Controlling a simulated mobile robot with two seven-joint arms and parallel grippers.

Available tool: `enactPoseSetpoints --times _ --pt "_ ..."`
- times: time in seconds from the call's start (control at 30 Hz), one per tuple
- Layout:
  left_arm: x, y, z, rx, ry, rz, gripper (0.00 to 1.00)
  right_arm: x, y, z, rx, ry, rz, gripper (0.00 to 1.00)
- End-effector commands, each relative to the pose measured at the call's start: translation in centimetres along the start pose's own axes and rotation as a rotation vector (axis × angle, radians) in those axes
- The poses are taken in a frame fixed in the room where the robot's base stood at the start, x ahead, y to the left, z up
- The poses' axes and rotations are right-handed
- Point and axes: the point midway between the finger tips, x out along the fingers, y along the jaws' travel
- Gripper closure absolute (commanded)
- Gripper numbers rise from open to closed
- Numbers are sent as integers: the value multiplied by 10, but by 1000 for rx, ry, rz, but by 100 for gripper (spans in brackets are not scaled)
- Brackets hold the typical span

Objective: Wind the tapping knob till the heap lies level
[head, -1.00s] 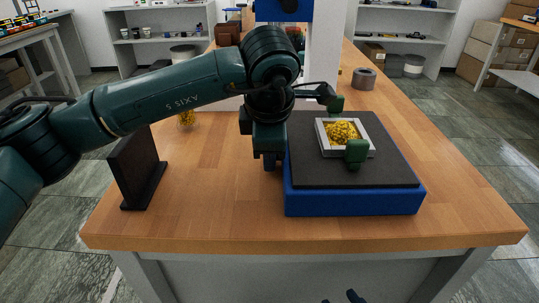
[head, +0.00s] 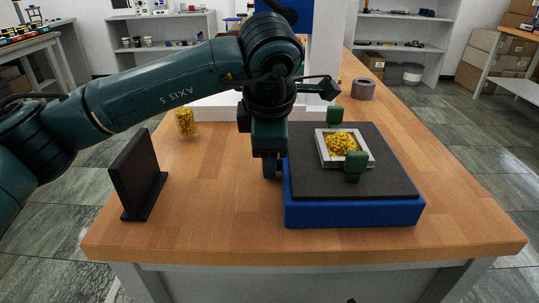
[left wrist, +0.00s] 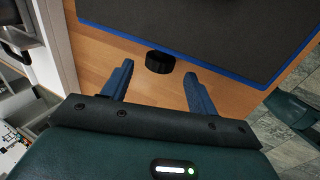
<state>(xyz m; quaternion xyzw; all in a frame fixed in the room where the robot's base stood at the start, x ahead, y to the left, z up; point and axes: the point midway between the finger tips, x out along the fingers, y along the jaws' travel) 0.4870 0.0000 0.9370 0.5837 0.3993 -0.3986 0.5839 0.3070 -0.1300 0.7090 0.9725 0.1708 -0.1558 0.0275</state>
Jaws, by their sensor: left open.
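A white square tray (head: 371,163) holds a heap of yellow pellets (head: 341,146); whether its surface is level is hard to tell. Green blocks stand at its back (head: 335,115) and front (head: 355,166). The tray sits on the dark top of a blue-based machine (head: 352,213). In the left wrist view, a black round knob (left wrist: 160,62) sticks out beside the machine's edge. My left gripper (left wrist: 158,84) is open, with the knob ahead of and between its fingertips, apparently untouched. In the head view my left gripper (head: 270,170) is beside the machine's left side and hides the knob. Only a dark tip of my right gripper (head: 351,300) shows.
A black upright plate on a foot (head: 138,175) stands at the table's left. A jar of yellow pellets (head: 186,122) is behind it, and a grey ring (head: 363,89) lies at the back right. The wooden table (head: 225,215) is clear in front.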

Motion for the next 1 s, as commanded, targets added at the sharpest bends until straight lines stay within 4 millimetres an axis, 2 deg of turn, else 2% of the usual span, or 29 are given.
enactPoseSetpoints --times 0.03,0.2,0.4,0.6,0.9,1.0 --pt "-15 2 1 1 -3 5 41 -1 0 -3 4 2 1 64" --pt "-54 1 0 1 -2 4 41 -4 2 -8 14 11 7 64" --pt "-86 1 0 1 -2 3 41 -7 3 -10 25 12 12 64" --pt "-98 0 0 0 -1 1 41 -10 4 -9 32 7 17 64" --pt "-98 0 0 1 -3 -1 41 -9 5 -12 34 16 19 64" --pt "-94 -6 7 8 -43 -41 41 -9 5 -15 34 16 18 64"
